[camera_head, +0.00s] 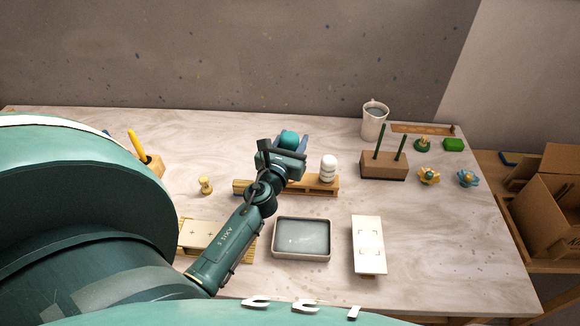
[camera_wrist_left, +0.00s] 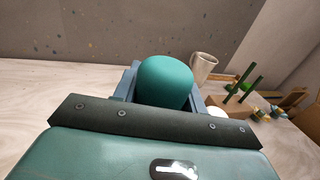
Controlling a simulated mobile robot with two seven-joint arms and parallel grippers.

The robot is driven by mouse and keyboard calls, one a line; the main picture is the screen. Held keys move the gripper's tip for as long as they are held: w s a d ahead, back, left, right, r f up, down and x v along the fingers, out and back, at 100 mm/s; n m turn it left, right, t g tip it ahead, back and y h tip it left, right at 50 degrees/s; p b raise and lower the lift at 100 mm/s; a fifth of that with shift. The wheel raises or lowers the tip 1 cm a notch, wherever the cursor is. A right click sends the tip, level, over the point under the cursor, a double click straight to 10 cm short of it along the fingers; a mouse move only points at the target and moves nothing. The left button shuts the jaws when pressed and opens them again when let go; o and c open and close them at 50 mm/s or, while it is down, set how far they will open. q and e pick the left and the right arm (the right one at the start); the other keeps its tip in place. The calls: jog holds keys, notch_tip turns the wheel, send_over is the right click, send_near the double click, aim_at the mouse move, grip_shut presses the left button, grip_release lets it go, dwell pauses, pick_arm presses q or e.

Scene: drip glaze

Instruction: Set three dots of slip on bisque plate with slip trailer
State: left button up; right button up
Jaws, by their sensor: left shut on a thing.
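My left gripper (camera_head: 289,152) is shut on the slip trailer, whose rounded teal bulb (camera_head: 289,139) shows between the fingers. The bulb also shows in the left wrist view (camera_wrist_left: 165,82). The trailer's lower part is hidden by the gripper, and I cannot tell whether it touches the wooden rack (camera_head: 315,190) below. A pale plate with small plus marks (camera_head: 197,233), likely the bisque plate, lies at the left front, partly covered by my left arm. My right gripper is not in view.
A white bottle (camera_head: 328,169) stands on the rack. A grey tray (camera_head: 302,238) and a white board with corner marks (camera_head: 368,245) lie in front. A mug (camera_head: 374,121), a block with green rods (camera_head: 384,164) and small flower-like pieces (camera_head: 428,176) stand right. Cardboard boxes (camera_head: 552,190) are beyond the table.

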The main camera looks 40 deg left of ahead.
aim_at(292, 131)
pick_arm(q)
jog(key=shift+a+r+b, duration=0.15)
jog(key=shift+r+b, duration=0.2)
jog(key=shift+r, duration=0.7)
jog(key=shift+r+p, duration=0.6)
jog(key=shift+r, duration=0.75)
